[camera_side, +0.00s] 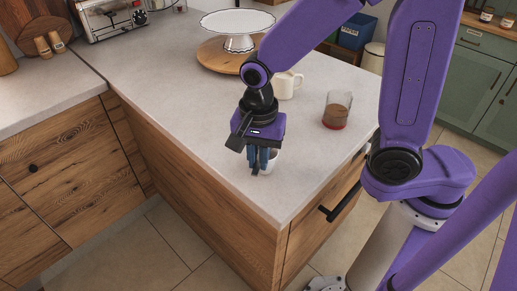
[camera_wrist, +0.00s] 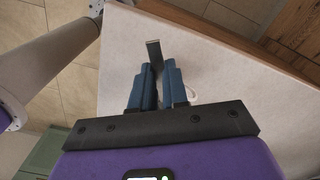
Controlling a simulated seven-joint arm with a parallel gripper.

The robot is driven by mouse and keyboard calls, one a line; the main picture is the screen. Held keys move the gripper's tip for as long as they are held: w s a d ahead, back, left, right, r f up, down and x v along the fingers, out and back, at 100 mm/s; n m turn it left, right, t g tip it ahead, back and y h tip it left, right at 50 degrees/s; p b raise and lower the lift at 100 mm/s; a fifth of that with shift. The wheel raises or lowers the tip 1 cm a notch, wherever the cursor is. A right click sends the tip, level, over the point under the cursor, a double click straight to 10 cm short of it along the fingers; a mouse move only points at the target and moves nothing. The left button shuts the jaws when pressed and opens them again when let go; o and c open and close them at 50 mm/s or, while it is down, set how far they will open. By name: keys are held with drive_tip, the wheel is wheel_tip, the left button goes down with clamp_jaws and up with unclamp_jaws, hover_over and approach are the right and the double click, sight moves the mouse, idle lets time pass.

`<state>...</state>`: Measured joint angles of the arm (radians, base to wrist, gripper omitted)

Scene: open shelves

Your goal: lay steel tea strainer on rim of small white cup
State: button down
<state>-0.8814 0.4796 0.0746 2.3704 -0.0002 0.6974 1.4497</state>
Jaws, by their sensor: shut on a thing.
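My gripper (camera_side: 262,162) points down over the near part of the worktop, its blue fingers close together. In the wrist view the fingers (camera_wrist: 160,80) are shut on a flat grey metal strip, which looks like the handle of the steel tea strainer (camera_wrist: 154,50). The strainer's bowl is hidden. The small white cup (camera_side: 273,158) is right behind the fingers in the side view, mostly covered by them. A white loop, likely the cup's handle (camera_wrist: 193,92), shows beside the right finger in the wrist view. I cannot tell whether strainer and cup touch.
A cream mug (camera_side: 287,85) and a glass with brown drink (camera_side: 337,110) stand farther back on the worktop (camera_side: 190,110). A white cake stand (camera_side: 237,30) on a round wooden board (camera_side: 222,62) is behind them. The worktop left of my gripper is clear.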

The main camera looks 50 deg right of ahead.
drive_tip(key=shift+f, duration=1.4)
drive_tip(key=c, duration=1.1)
unclamp_jaws()
drive_tip(key=shift+o, duration=0.2)
wheel_tip(320, 180, up, 17)
drive_tip(key=shift+r, duration=0.2)
